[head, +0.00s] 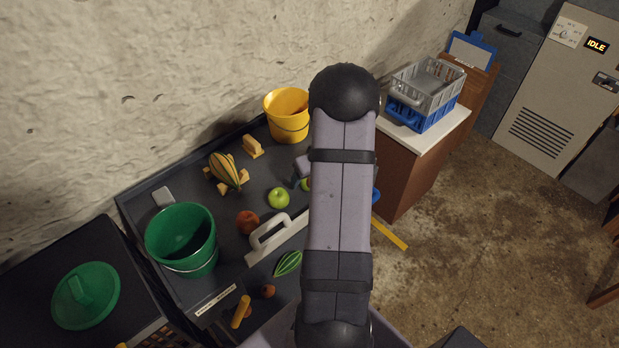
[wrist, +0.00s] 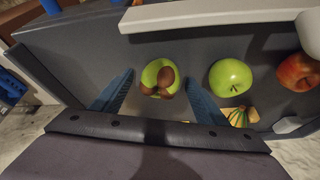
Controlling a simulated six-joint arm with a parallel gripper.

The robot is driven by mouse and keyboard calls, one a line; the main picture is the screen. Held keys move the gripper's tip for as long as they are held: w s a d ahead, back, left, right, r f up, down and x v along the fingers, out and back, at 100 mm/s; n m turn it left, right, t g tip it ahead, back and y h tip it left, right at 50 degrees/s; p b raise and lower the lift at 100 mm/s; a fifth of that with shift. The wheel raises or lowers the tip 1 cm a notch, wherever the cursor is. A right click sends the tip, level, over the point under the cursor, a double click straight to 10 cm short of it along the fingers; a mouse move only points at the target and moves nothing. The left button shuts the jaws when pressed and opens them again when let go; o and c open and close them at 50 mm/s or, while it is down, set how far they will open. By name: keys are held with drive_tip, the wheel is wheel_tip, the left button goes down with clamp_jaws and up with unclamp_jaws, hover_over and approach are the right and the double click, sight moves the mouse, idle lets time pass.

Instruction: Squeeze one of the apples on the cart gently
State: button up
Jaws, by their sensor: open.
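A green apple with brown patches (wrist: 152,72) sits on the dark cart top (wrist: 90,40), between the two blue fingers of my gripper (wrist: 160,80) in the wrist view. The fingers are open, with a visible gap on each side of it. A plain green apple (wrist: 231,77) lies to its right, with a red apple (wrist: 298,72) farther right. In the head view the plain green apple (head: 278,198) and red apple (head: 247,222) show on the cart. The patched apple (head: 306,185) is mostly hidden behind my arm there.
A white-handled bar (head: 270,238) lies along the cart near the apples. A striped gourd (head: 226,170) rests on a wooden stand. A green bucket (head: 182,240) and a yellow bucket (head: 288,115) stand on the cart.

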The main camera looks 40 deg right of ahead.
drive_tip(key=v, duration=0.6)
drive_tip(key=shift+r, duration=0.3)
drive_tip(key=shift+s+a, duration=0.1)
drive_tip(key=shift+a, duration=0.05)
drive_tip(key=s+a+r+n+g+y, duration=0.1)
drive_tip(key=a, duration=0.9)
drive_tip(key=s+a+r+n+g+y, duration=0.1)
drive_tip(key=a+r, duration=0.1)
drive_tip(key=a, duration=0.8)
drive_tip(key=s+a+n+g+h, duration=0.1)
drive_tip(key=s+a+g, duration=0.1)
drive_tip(key=s+a, duration=0.7)
drive_tip(key=shift+s+r+g, duration=0.3)
drive_tip(key=shift+s+r, duration=0.2)
drive_tip(key=shift+s, duration=0.65)
drive_tip(key=shift+a, duration=0.1)
